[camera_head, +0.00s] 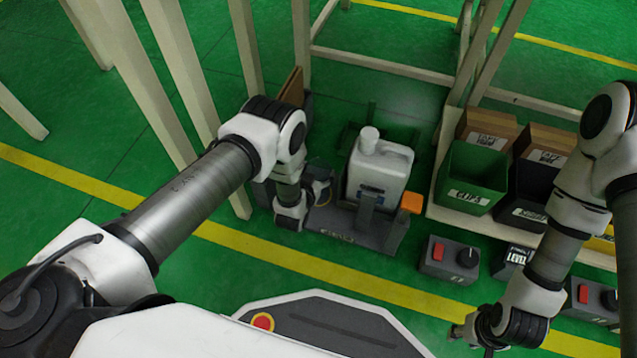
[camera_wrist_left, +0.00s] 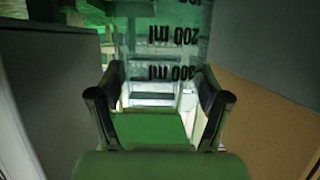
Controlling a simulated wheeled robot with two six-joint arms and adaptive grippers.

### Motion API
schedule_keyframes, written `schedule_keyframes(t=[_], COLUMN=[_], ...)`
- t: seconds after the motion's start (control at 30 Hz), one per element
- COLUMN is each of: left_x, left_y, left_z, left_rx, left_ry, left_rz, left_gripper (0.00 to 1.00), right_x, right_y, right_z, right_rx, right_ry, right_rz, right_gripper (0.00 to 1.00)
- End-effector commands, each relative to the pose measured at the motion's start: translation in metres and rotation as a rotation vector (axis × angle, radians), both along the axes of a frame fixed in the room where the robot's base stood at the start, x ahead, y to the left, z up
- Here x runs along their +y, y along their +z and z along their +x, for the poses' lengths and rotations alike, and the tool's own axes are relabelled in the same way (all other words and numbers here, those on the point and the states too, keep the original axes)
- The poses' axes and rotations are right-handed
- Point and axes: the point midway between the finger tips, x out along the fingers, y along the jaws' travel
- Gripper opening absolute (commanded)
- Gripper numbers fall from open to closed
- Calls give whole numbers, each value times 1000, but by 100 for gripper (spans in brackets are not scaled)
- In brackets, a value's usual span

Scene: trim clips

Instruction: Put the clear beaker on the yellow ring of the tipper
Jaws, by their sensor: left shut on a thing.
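The clear beaker (camera_wrist_left: 160,48), with dark printed volume marks that read upside down, shows in the left wrist view. My left gripper (camera_wrist_left: 158,105) is shut on it, one finger at each side. In the head view my left gripper (camera_head: 318,187) is low beside the left side of the tipper (camera_head: 365,228); the beaker is not distinct there. The tipper has a dark grey base and carries a white jug (camera_head: 382,172). An orange pad (camera_head: 411,202) stands at its right.
A green bin (camera_head: 470,172) and dark and brown boxes stand on a pale shelf right of the tipper. A control box (camera_head: 449,258) with a red button and black knob sits in front of it. Pale frame posts rise behind my left arm. Green floor is free in front.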

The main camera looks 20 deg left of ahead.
Motion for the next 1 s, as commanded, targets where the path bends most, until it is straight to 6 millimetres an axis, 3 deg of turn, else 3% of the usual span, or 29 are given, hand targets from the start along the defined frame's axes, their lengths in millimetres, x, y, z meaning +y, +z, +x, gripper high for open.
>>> schedule_keyframes(t=[0.2, 0.57, 0.6, 0.63, 1.0], left_x=[0, 0, 0, 0, 0], left_y=[-39, -42, -40, -40, -38], left_z=[0, 0, 0, 0, 0], left_rx=[0, 1, 1, 1, 0], left_ry=[0, 0, 0, 0, 0], left_rz=[0, 0, 0, 0, 0], left_gripper=[25, 25, 87, 97, 100], right_x=[0, -1, -1, -1, -1], right_y=[-25, -26, -25, -24, -23], right_z=[2, 2, 2, 2, 2], right_rx=[-4, -5, -5, -5, -5], right_ry=[-5, -6, -6, -6, -6], right_rz=[0, -1, -1, -1, -1], right_gripper=[40, 40, 40, 40, 40])
